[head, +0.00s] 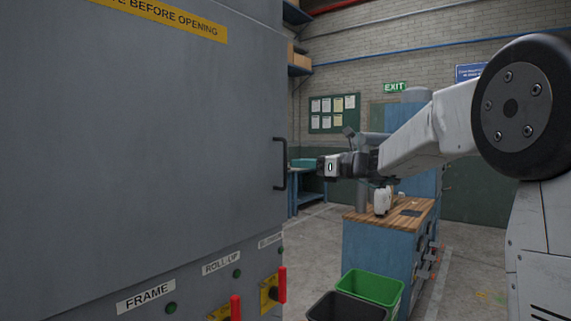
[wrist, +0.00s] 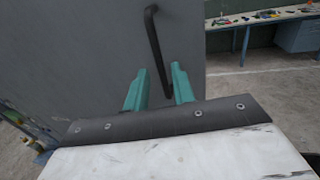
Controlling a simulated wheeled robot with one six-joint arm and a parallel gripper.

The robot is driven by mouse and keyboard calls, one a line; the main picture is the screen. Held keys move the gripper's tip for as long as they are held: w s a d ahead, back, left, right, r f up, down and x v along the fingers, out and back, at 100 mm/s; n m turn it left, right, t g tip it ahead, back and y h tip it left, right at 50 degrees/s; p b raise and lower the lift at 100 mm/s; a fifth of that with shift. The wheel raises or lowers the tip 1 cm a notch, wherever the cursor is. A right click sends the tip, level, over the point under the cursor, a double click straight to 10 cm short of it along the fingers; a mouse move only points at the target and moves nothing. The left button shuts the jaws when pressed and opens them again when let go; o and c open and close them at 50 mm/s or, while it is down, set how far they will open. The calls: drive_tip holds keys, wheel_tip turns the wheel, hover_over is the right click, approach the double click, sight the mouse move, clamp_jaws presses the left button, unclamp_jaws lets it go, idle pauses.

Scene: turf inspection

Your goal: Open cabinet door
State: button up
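The large grey cabinet (head: 130,130) fills the left of the head view, and its front appears closed. A black bar handle (head: 281,163) stands upright near the right edge of its door. In the wrist view the handle (wrist: 156,40) runs down from the top, slightly tilted, against the grey door (wrist: 100,50). My gripper (wrist: 159,70) is open, with its two teal fingers apart. The lower end of the handle shows between the fingers in the picture. In the head view my gripper (head: 300,162) is just right of the handle. I cannot tell whether they touch.
A blue workbench with a wooden top (head: 405,213) stands behind and below my arm. A green bin (head: 370,287) and a black bin (head: 345,307) are on the floor before it. Red-handled switches (head: 282,284) sit low on the cabinet. Concrete floor (head: 313,245) is clear between.

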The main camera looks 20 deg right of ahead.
sight(285, 187)
drive_tip(key=x, duration=0.5)
drive_tip(key=shift+w+a, duration=0.2)
drive_tip(key=shift+a, duration=0.05)
clamp_jaws()
